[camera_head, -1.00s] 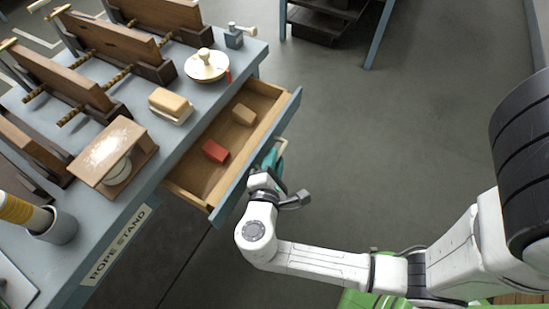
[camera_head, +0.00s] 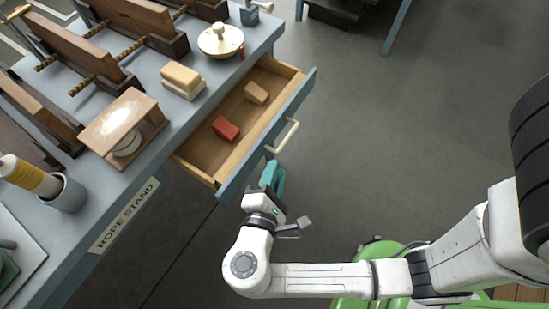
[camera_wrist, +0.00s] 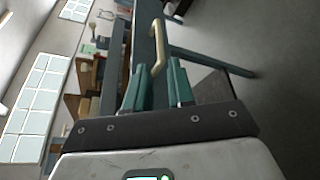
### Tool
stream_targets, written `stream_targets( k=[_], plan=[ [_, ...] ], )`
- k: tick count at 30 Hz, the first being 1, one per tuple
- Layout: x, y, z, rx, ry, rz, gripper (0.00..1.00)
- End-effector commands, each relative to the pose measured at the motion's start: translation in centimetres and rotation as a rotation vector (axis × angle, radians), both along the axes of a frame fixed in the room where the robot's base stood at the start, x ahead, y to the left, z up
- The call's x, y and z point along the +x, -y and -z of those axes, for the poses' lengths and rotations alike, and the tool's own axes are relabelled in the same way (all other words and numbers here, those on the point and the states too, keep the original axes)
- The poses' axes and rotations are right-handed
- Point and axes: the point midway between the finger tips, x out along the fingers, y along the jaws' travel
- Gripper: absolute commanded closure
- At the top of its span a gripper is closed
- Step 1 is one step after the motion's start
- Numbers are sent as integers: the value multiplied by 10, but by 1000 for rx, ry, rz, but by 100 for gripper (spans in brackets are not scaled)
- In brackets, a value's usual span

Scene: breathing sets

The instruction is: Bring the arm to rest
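My arm reaches in from the right of the head view, bent at a white elbow joint. My gripper (camera_head: 273,174) has teal fingers and is just outside the open drawer's front, a little apart from its pale handle (camera_head: 283,137). In the wrist view the two teal fingers of my gripper (camera_wrist: 156,88) stand apart with nothing seen between them. The handle (camera_wrist: 158,48) shows ahead of the fingertips. The drawer (camera_head: 266,131) is pulled out from the grey-blue bench and holds a red block (camera_head: 226,128) and a tan block (camera_head: 256,93).
Open grey floor (camera_head: 400,140) lies to the right. A dark shelf stand (camera_head: 345,15) is at the back.

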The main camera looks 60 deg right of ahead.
Motion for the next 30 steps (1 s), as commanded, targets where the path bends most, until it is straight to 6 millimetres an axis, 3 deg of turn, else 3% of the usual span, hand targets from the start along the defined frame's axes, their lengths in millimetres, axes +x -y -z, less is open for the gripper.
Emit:
stream_targets(
  k=[10,14,22,26,30],
  plan=[
    [0,1,1,3,0,2,77],
    [-4,12,7,69,1,43,77],
    [-32,61,54,531,52,317,77],
    [-47,68,73,794,107,456,77],
    [-56,63,82,1060,176,582,77]
  ],
)
